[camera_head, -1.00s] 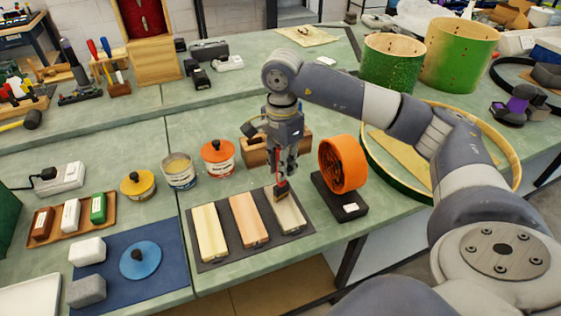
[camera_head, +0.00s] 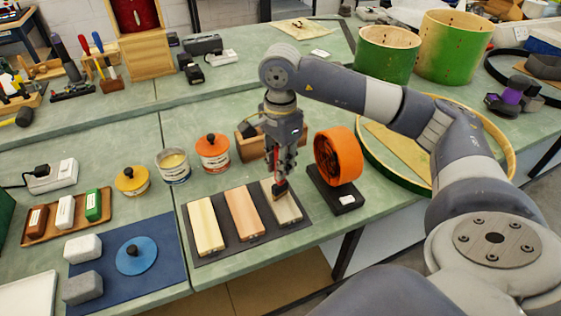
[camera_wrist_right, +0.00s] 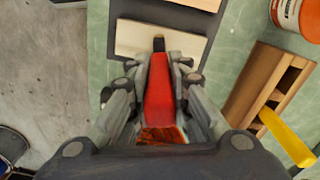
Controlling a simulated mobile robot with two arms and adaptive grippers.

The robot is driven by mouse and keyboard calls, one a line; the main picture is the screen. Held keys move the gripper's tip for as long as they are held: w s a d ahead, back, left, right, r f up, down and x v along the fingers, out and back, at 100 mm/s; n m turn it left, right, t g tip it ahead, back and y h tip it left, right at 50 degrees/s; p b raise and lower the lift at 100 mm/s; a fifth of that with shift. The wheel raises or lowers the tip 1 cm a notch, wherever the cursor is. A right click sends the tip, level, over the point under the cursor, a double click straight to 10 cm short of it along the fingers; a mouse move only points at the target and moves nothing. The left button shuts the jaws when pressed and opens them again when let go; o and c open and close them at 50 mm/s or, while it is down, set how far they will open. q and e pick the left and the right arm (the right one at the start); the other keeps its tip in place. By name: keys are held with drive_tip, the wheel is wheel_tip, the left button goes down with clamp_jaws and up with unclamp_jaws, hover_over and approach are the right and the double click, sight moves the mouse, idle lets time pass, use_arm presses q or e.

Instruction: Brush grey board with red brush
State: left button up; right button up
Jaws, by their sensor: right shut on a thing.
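Three boards lie side by side on a dark mat (camera_head: 246,243): a pale yellow one (camera_head: 206,226), a tan one (camera_head: 243,213) and a greyish one at the right (camera_head: 288,209). My right gripper (camera_head: 281,168) is shut on the red brush (camera_head: 276,157), which points down over the far half of the grey board. The brush's dark tip seems to touch the board, but contact is not certain. The wrist view shows the red handle (camera_wrist_right: 160,90) between the fingers and the tip over the pale grey board (camera_wrist_right: 135,38). My left gripper is out of view.
An orange wheel on a black stand (camera_head: 338,158) stands close to the right of the boards. A wooden holder (camera_head: 246,146) is behind the gripper. A blue mat (camera_head: 160,278) lies left, with a blue disc (camera_head: 137,257).

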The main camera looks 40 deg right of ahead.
drive_tip(key=shift+s, duration=0.15)
drive_tip(key=shift+s+a+b, duration=0.2)
drive_tip(key=shift+s, duration=0.5)
drive_tip(key=shift+s+a+b, duration=0.15)
drive_tip(key=shift+s+b, duration=0.05)
drive_tip(key=shift+s, duration=0.55)
drive_tip(key=shift+s+a+b, duration=0.2)
drive_tip(key=shift+s+b, duration=0.05)
drive_tip(key=shift+s, duration=0.45)
drive_tip(key=shift+s+a+b, duration=0.15)
drive_tip(key=shift+s+b, duration=0.1)
drive_tip(key=shift+s, duration=0.4)
drive_tip(key=shift+w, duration=0.1)
drive_tip(key=shift+w+d+b, duration=0.2)
drive_tip(key=shift+w, duration=0.5)
drive_tip(key=shift+w+d+b, duration=0.15)
drive_tip(key=shift+w, duration=0.65)
